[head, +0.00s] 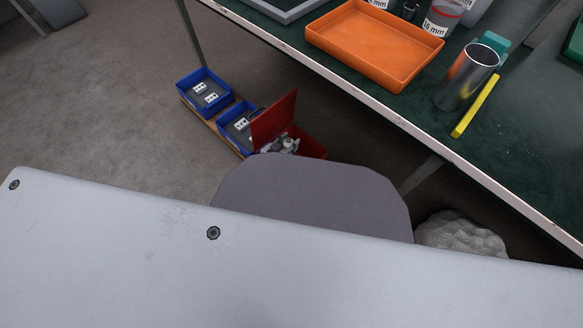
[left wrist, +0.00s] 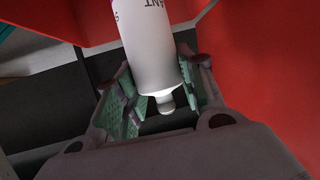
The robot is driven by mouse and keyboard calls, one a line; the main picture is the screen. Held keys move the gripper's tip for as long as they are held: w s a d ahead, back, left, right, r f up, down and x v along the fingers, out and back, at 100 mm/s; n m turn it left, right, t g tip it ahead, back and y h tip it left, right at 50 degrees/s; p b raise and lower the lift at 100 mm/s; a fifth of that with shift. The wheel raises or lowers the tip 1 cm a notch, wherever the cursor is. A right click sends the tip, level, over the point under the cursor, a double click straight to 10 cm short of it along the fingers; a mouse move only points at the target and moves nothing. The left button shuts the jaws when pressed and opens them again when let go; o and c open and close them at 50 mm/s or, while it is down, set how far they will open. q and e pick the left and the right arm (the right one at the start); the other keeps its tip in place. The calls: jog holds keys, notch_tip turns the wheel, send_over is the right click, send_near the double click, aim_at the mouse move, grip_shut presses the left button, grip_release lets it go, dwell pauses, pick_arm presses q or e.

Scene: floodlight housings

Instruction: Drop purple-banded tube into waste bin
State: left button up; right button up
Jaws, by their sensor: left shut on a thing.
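My left gripper (left wrist: 155,70) is shut on the white tube (left wrist: 150,50), its green-padded fingers on either side of it. The tube has dark lettering, a small nozzle end pointing toward the gripper's palm, and a trace of purple at the picture's top edge; the rest of it is cut off. Red walls (left wrist: 260,60) stand close around the tube and gripper. In the head view, the red waste bin (head: 312,146) has an upright red panel; small grey-white shapes (head: 286,144) show at it, too small to tell apart. My right gripper is in neither view.
Two blue bins (head: 203,86) with white-labelled contents stand left of the red bin. The dark green workbench (head: 480,140) at right bears an orange tray (head: 372,42), a metal cylinder (head: 465,80) and a yellow strip (head: 475,106). A pale lumpy thing (head: 460,236) lies below it. Floor at left is clear.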

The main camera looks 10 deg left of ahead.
pick_arm(q)
jog(key=o, duration=1.4)
jog(key=shift+s, duration=0.1)
jog(key=shift+v, duration=5.9)
